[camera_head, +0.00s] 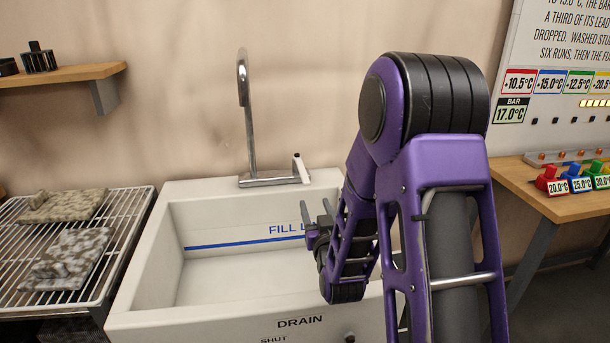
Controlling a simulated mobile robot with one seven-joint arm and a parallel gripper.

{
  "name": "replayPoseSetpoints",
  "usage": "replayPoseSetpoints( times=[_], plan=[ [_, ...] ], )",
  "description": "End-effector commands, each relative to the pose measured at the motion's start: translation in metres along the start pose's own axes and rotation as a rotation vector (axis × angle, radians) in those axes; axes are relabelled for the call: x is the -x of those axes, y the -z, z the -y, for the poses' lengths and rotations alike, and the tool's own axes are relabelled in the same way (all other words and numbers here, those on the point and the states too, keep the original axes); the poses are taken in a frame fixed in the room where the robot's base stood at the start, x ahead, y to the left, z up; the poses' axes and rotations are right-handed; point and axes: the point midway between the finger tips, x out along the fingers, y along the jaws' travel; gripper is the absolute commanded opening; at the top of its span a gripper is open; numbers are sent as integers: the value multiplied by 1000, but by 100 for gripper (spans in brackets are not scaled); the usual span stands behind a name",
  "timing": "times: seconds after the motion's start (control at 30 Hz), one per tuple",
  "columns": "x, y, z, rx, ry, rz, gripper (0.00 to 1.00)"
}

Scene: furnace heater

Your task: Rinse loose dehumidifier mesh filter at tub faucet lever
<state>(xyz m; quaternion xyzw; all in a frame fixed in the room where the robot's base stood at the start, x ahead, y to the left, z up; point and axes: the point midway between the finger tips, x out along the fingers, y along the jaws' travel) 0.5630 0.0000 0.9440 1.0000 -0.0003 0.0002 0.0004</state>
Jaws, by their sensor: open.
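The white tub (155,262) has a blue fill line inside and looks empty. The chrome faucet (247,120) rises at its back edge, and no water shows below its spout. The faucet lever (301,169) stands upright at the right end of the faucet base. Two flat, mottled pieces lie on the wire rack at left, a beige one (70,205) behind and a grey one (75,256) in front; I cannot tell whether either is the mesh filter. My gripper (317,212) is open and empty over the tub, nearer the camera than the lever.
A drain knob (349,338) is on the tub's front. The wire rack (125,215) stands close to the tub's left side. A wooden shelf (75,74) is on the wall. At right, a bench (530,190) holds colored temperature-labelled items (575,180). My arm hides the tub's right side.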

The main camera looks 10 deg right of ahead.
Motion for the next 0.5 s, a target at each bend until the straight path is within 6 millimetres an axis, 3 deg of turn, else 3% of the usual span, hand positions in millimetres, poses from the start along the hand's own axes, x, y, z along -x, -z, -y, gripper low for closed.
replayPoseSetpoints(
  times=[0.17, 0.5],
  plan=[
    [-25, 1, 0, -1, 1, -3, 55],
    [-99, 0, 0, -1, 1, -2, 55]
  ],
)
